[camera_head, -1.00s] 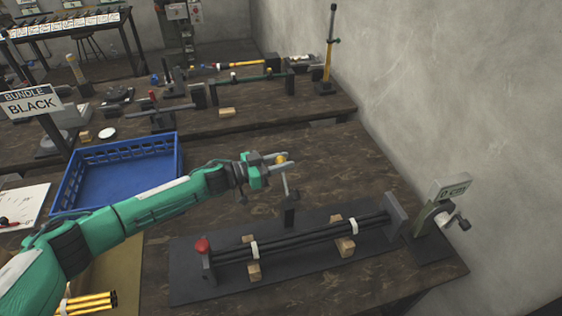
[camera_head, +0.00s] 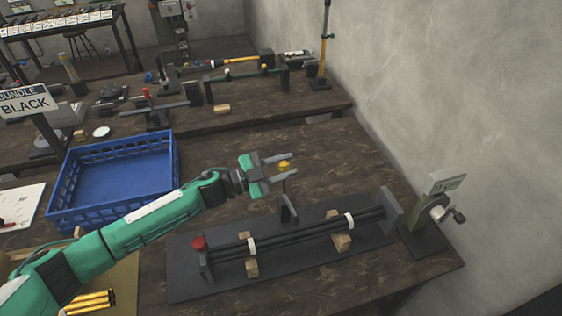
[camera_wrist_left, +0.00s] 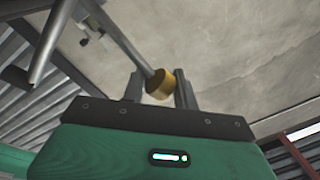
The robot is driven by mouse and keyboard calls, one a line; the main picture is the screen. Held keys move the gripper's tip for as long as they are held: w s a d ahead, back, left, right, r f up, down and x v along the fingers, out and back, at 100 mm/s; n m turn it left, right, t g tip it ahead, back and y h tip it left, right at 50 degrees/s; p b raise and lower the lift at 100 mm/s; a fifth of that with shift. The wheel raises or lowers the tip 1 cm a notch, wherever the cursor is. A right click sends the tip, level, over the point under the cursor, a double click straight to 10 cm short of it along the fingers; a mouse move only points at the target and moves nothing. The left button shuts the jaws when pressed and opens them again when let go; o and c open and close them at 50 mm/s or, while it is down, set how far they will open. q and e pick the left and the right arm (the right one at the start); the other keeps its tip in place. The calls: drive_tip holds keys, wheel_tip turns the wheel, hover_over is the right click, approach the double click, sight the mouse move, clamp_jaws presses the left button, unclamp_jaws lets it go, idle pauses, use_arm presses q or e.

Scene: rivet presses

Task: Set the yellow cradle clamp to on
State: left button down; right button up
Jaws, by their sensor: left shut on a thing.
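The yellow knob (camera_head: 284,166) of the cradle clamp tops a grey lever (camera_head: 287,205) at the back edge of the dark cradle plate (camera_head: 205,283). My left gripper (camera_head: 281,166) is shut on the knob, with one finger on each side. In the left wrist view the knob (camera_wrist_left: 159,84) sits between the fingertips, and its rod runs to the upper left. A bundle of black rods (camera_head: 300,237) with white bands lies on the cradle, above wooden blocks. My right gripper is not in view.
A red knob (camera_head: 199,243) stands at the cradle's left end and a grey plate (camera_head: 391,212) at its right. A device with a small display (camera_head: 446,184) stands by the wall. A blue crate (camera_head: 110,182) and a "BUNDLE BLACK" sign (camera_head: 28,102) are at left.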

use_arm(q)
drive_tip(key=shift+s+d+f+m+b, duration=0.1)
drive_tip(key=shift+s+m+b, duration=0.15)
drive_tip(key=shift+s+m, duration=0.55)
drive_tip(key=shift+s+d+f+m+b, duration=0.1)
drive_tip(key=shift+s+m+b, duration=0.15)
drive_tip(key=shift+s+m, duration=0.55)
drive_tip(key=shift+m, duration=0.4)
drive_tip(key=shift+g, duration=0.3)
drive_tip(key=c, duration=1.1)
unclamp_jaws()
drive_tip(key=shift+h, duration=0.3)
